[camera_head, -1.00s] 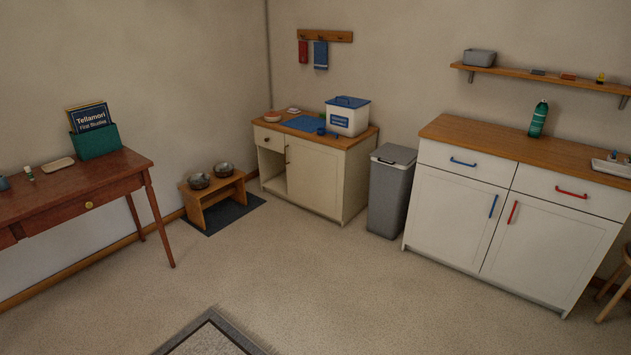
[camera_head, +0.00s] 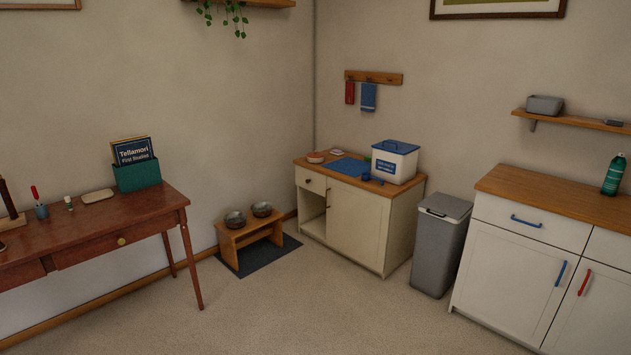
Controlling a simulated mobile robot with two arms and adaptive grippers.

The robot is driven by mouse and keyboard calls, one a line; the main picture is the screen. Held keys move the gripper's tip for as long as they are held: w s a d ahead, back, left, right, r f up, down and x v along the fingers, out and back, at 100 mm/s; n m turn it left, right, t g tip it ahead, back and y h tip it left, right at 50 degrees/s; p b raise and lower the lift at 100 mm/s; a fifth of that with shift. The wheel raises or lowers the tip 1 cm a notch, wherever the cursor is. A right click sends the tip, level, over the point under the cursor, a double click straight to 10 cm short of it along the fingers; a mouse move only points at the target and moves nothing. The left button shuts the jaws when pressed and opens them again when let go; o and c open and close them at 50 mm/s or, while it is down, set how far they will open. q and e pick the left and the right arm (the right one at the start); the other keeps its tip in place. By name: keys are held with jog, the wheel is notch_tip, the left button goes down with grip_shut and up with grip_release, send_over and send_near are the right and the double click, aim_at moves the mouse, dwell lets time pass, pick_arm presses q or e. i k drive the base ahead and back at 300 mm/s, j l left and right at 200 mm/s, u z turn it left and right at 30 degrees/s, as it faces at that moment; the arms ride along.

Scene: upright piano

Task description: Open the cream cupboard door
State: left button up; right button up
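The cream cupboard (camera_head: 399,228) stands in the far corner with a wooden top. Its cream door (camera_head: 354,225) fills the right part of the front and looks closed, with a dark handle (camera_head: 328,198) near its upper left edge. To the left of the door are a small drawer (camera_head: 311,181) with a dark knob and an open compartment below it. Neither of my grippers is in view.
A grey bin (camera_head: 437,250) stands just right of the cupboard, then a white cabinet (camera_head: 505,280). A low wooden stand with bowls (camera_head: 248,238) sits on a dark mat at the left. A reddish desk (camera_head: 90,235) is farther left. The carpet (camera_head: 320,310) before the cupboard is clear.

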aim_at(358, 220)
jog(key=i+u, duration=0.1)
jog(key=i, duration=1.2)
jog(key=i+l, duration=0.2)
jog(key=i, duration=1.1)
jog(key=j+u, duration=0.05)
